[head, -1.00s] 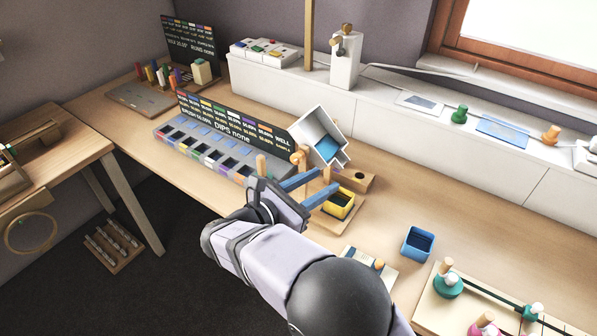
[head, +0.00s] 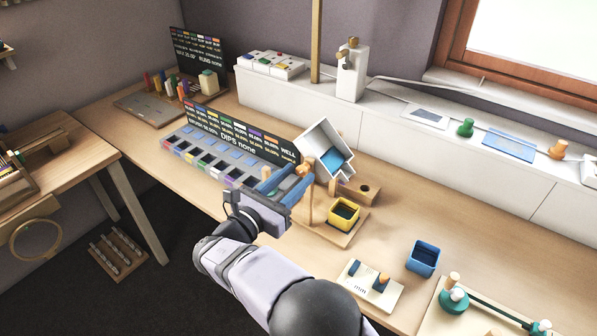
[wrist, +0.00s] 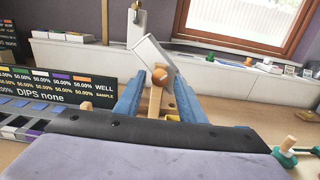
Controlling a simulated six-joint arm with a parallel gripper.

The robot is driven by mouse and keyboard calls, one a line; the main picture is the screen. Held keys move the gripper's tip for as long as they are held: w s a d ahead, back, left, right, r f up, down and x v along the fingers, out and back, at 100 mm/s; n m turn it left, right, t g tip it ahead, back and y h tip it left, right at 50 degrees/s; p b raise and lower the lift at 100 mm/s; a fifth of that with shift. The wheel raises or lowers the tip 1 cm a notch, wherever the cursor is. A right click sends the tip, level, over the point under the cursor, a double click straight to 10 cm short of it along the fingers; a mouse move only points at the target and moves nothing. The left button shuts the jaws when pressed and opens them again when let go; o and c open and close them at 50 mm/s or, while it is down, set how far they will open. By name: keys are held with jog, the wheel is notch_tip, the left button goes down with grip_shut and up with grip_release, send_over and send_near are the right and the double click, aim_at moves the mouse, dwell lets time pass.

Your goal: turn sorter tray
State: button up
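The sorter tray (head: 325,147), a white open box with blue inside, sits tilted on a wooden post (head: 308,208) on a small wooden base. In the wrist view the tilted tray (wrist: 151,52) is ahead, with a round wooden knob (wrist: 160,76) on its near side. My gripper (head: 284,182) is just left of the post in the head view. Its two blue fingers are apart. In the wrist view the knob and post show between the fingers, with nothing visibly gripped. I cannot tell whether a finger touches the post.
A yellow cup (head: 343,216) stands on the base below the tray, and a blue cup (head: 423,259) stands to the right. A long grey slotted rack (head: 185,155) with a dark sign (head: 240,130) lies left of my gripper. Bare table lies between the blue cup and the white ledge.

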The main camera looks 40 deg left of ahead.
jog(key=shift+w, duration=0.85)
grip_shut()
jog(key=shift+f+m+b, duration=0.15)
jog(key=shift+m+b, duration=0.15)
jog(key=shift+b, duration=0.2)
grip_release()
